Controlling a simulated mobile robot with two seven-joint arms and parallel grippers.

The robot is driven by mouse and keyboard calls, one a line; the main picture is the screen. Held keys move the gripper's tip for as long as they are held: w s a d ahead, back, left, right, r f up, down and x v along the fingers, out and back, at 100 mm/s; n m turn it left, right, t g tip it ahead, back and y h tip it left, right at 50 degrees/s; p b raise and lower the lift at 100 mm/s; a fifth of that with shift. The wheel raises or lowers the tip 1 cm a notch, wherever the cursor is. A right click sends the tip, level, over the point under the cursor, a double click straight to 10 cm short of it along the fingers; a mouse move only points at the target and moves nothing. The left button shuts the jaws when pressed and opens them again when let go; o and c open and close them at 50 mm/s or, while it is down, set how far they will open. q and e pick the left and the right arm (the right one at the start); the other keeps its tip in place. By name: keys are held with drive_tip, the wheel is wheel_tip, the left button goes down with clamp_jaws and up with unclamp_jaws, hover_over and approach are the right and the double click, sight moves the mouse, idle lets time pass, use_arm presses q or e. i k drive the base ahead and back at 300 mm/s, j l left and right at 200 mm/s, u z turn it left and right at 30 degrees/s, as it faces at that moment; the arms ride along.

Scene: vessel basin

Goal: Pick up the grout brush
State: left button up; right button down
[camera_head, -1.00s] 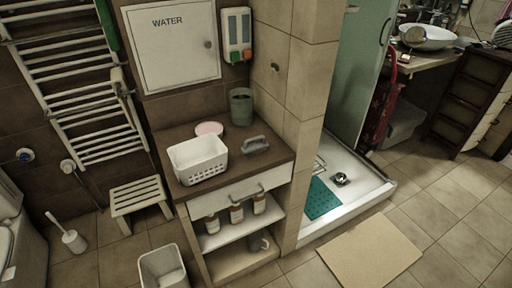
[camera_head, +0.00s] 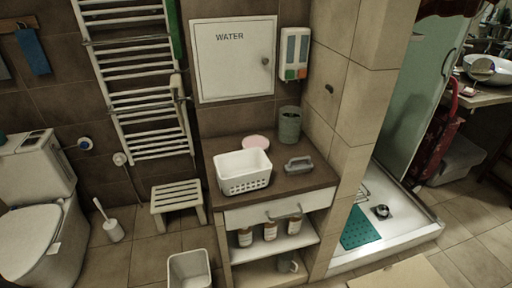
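A grey brush-like object with a raised handle (camera_head: 298,164), which looks like the grout brush, lies on the brown top of the cabinet (camera_head: 284,188). It is to the right of a white perforated basket (camera_head: 243,172) and apart from it. Neither of my grippers shows in the head view.
A pink round item (camera_head: 256,142) and a grey-green cup (camera_head: 289,125) stand behind on the cabinet top. Several bottles (camera_head: 270,230) are on the shelf below. A white stool (camera_head: 178,198), a bin (camera_head: 189,270) and a toilet (camera_head: 46,240) stand to the left. A tiled wall edge borders the cabinet's right side.

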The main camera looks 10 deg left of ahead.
sight(301, 167)
drive_tip(key=l+u, duration=0.1)
drive_tip(key=u, duration=0.3)
drive_tip(key=i+l+u, duration=0.15)
drive_tip(key=l+u, duration=0.4)
drive_tip(key=l, duration=0.25)
drive_tip(key=i+l+u, duration=0.1)
drive_tip(key=l, duration=0.85)
drive_tip(key=i+l+u, duration=0.15)
drive_tip(key=l, duration=0.75)
